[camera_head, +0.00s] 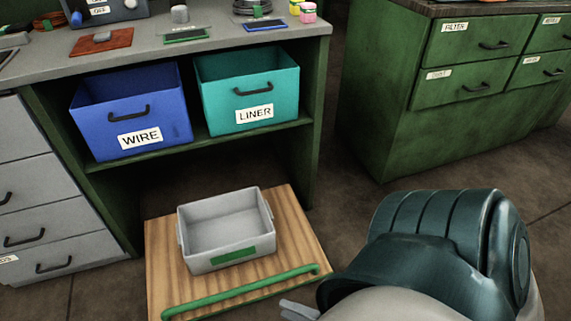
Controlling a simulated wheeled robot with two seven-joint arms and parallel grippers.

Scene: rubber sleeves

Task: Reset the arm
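My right arm fills the lower right of the head view as a large dark teal and grey link. A small grey part of my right gripper (298,310) shows at the bottom edge, left of that link and close to the front right of the wooden board (165,255). The rest of this gripper is hidden or cut off, so I cannot see whether it is open or shut. My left gripper and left arm are out of view.
An empty grey bin (214,263) sits on the board, which has a green handle (240,292). Above, a shelf holds blue WIRE (165,115) and teal LINER (225,115) bins. The worktop (225,40) carries small items. A green cabinet (400,130) stands right.

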